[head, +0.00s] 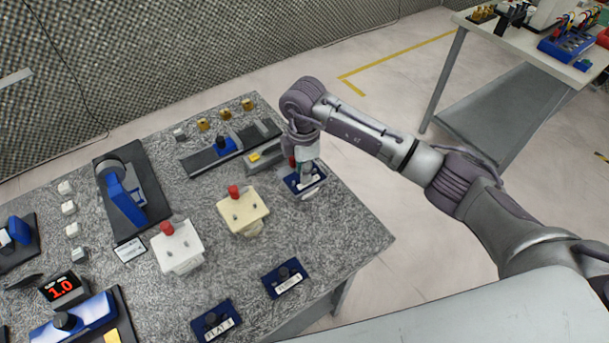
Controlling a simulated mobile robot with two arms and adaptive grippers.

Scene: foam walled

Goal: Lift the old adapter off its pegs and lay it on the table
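My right arm comes in from the right and reaches down to the table's right part. My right gripper (302,172) points down at a blue plate (308,187) with a pale label. The gripper and wrist cover much of this plate, so its fingers' opening and any grip are hidden. Two similar blue plates with dark knobs and labels lie at the front, one at the right (285,278) and one at the left (216,320). I cannot tell which plate is the old adapter, and no pegs show clearly under the gripped area. My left gripper is not in view.
The speckled table (350,235) is bare at its right front. A cream box (243,212) and a white box (177,248), each with a red knob, stand mid-table. A dark rail with a blue slider (224,147) lies behind. A display (62,288) reads 1.0.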

